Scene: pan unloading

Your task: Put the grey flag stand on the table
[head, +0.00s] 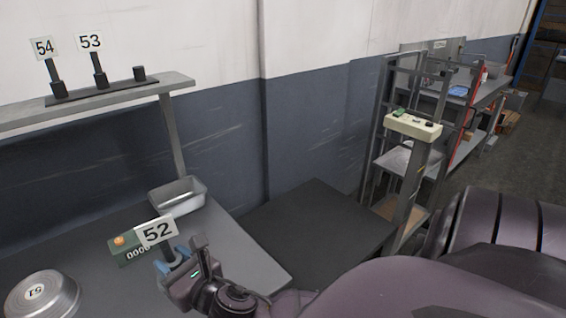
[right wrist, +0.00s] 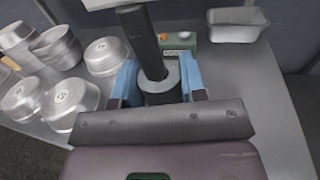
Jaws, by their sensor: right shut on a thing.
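The flag stand (head: 157,232) carries a white sign reading 52 on a dark pole. In the right wrist view its grey round base (right wrist: 158,90) sits between two blue fingertips, with the dark pole rising from it at a tilt in the picture. My right gripper (head: 173,259) is shut on this base; it also shows in the right wrist view (right wrist: 160,82). The grey table (head: 240,262) lies beneath. I cannot tell whether the base touches the tabletop. My left gripper is not in view.
A green counter box (head: 130,250) with an orange button is close behind the stand. A metal loaf pan (head: 178,195) is farther back; round pans (right wrist: 95,55) stand left. A raised shelf (head: 120,97) holds flags 54 and 53. The table's right part is clear.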

